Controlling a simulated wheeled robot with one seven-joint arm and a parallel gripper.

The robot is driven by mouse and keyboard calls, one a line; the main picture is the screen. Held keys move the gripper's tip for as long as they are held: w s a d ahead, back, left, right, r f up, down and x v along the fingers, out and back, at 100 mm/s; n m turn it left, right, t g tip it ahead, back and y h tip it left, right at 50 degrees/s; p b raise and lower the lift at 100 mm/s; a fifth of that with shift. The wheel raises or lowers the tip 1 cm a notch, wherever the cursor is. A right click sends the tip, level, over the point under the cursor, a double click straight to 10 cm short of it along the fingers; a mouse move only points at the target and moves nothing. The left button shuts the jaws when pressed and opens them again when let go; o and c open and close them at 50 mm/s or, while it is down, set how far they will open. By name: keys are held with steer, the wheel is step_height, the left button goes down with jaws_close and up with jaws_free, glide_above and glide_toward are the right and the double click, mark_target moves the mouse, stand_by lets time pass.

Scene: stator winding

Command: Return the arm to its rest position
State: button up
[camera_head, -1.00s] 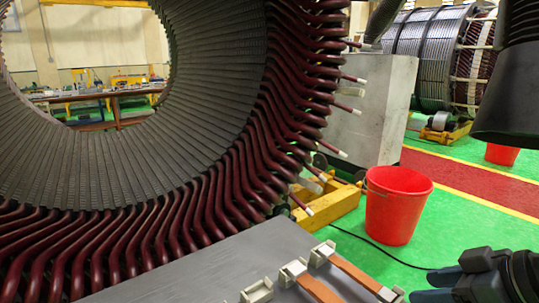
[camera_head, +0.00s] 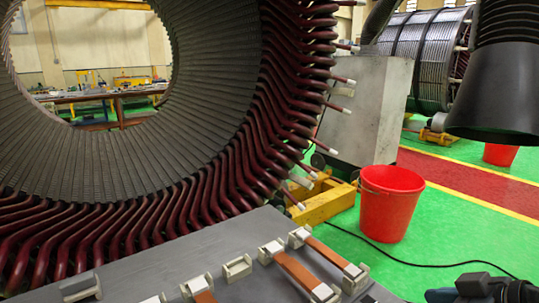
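My gripper (camera_head: 472,291) shows at the bottom right corner, dark with blue-grey fingers, mostly cut off by the frame's lower edge. It is right of the grey table and above the green floor. Whether its fingers are apart, and whether anything is between them, cannot be made out. The large stator (camera_head: 215,160), with a grey slotted inside and dark red coil ends with pale tips, fills the left and middle, apart from my gripper.
A grey table (camera_head: 150,262) in front carries beige clamps and copper-brown bars (camera_head: 298,269). A red bucket (camera_head: 388,207) stands by a yellow support (camera_head: 328,204) and grey block (camera_head: 368,112). A black cable (camera_head: 385,256) crosses the green floor. A second stator (camera_head: 425,60) is behind.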

steer(key=s+a+f+m+t+h, duration=0.35)
steer(key=s+f+m, duration=0.25)
steer(key=s+f, duration=0.7)
steer(key=s+r+t+h, duration=0.1)
steer(key=s+r, duration=0.3)
steer(key=s, duration=0.6)
steer(key=s+r+t, duration=0.2)
steer(key=s+r, duration=0.2)
steer(key=s, duration=0.6)
steer(key=shift+s+r+h, duration=0.35)
steer(key=shift+r, duration=0.05)
steer(key=shift+a+t, duration=0.1)
steer(key=shift+t, duration=0.15)
